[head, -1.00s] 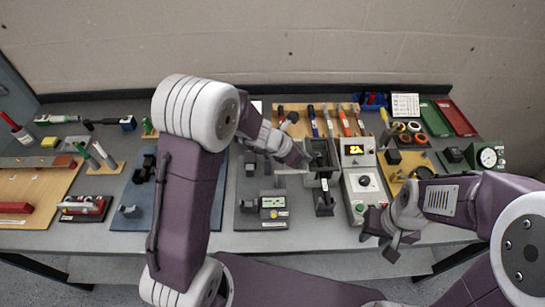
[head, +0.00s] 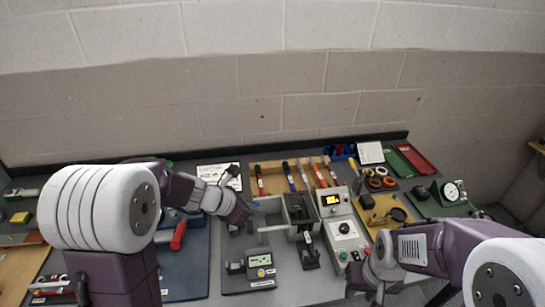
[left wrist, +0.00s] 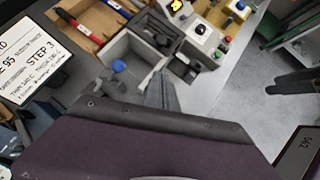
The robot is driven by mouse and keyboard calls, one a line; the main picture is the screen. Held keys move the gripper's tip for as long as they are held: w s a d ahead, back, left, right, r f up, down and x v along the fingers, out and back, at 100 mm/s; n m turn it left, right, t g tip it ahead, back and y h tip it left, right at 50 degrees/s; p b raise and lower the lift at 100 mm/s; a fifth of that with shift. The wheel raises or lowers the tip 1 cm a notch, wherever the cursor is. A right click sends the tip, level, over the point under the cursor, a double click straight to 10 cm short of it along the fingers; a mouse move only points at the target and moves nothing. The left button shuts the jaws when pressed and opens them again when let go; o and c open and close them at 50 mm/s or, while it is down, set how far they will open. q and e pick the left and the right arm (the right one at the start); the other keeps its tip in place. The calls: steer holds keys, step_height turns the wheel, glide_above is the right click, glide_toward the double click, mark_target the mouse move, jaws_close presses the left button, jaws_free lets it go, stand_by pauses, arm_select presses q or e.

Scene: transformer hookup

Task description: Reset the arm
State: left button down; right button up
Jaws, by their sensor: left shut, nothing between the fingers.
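My left gripper (head: 246,214) is shut and empty. In the head view it hangs just left of the grey open-topped box (head: 270,206). The left wrist view shows its closed fingers (left wrist: 160,92) in front of the box's grey wall, holding nothing; whether they touch it I cannot tell. My right gripper (head: 376,287) is low over the front of the bench, before the instrument with the yellow display (head: 342,228); its finger gap is not clear. My left arm hides part of the bench's left side.
A wooden rack (head: 272,181) of several tools stands behind the box. A grey device with a small screen (head: 250,268) lies in front. A printed card (left wrist: 32,55) is left of my left gripper. Green and red trays (head: 412,160) are at the back right. A wall rises behind the bench.

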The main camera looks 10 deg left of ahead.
arm_select(q)
steer(key=s+f+m+g+y+b, duration=0.25)
steer(key=s+f+m, duration=0.35)
steer(key=s+m, duration=0.5)
steer(key=s+a+f+m+g+y, duration=0.2)
steer(key=s+a+m, duration=0.3)
steer(key=m, duration=1)
steer(key=shift+s+a+f+y, duration=0.15)
steer(key=shift+a+f+y, duration=0.5)
steer(key=shift+a, duration=0.5)
steer(key=shift+s, duration=0.15)
